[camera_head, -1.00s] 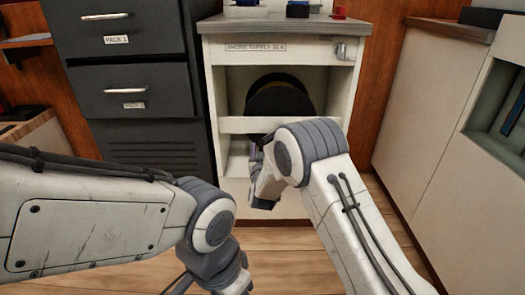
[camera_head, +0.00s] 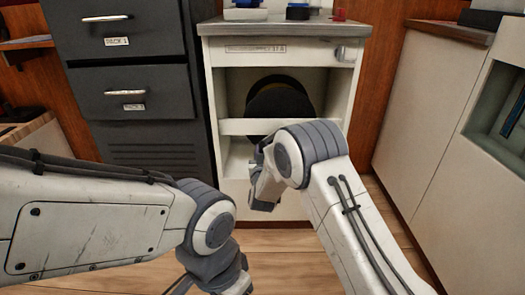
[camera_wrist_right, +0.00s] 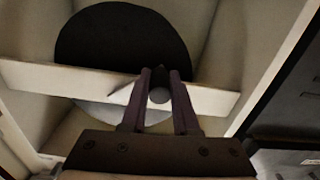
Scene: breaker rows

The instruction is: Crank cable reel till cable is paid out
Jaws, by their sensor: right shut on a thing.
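The cable reel (camera_head: 281,100) is a dark round drum inside the open white cabinet, behind a white crossbar. In the right wrist view its dark disc (camera_wrist_right: 120,38) fills the upper middle. My right gripper (camera_wrist_right: 158,82) is shut on a small rounded knob, the crank handle (camera_wrist_right: 159,95), in front of the crossbar. In the head view my right wrist hides the fingertips and the crank. My left arm comes in at the lower left; its gripper's fingertips are not clearly seen. The cable itself cannot be made out.
The white cabinet (camera_head: 211,110) has side walls close around the reel, and its crossbar (camera_head: 240,126) spans the opening. Dark drawers (camera_head: 135,92) stand to the left. A pale counter unit (camera_head: 430,110) stands to the right. Small items sit on the cabinet top.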

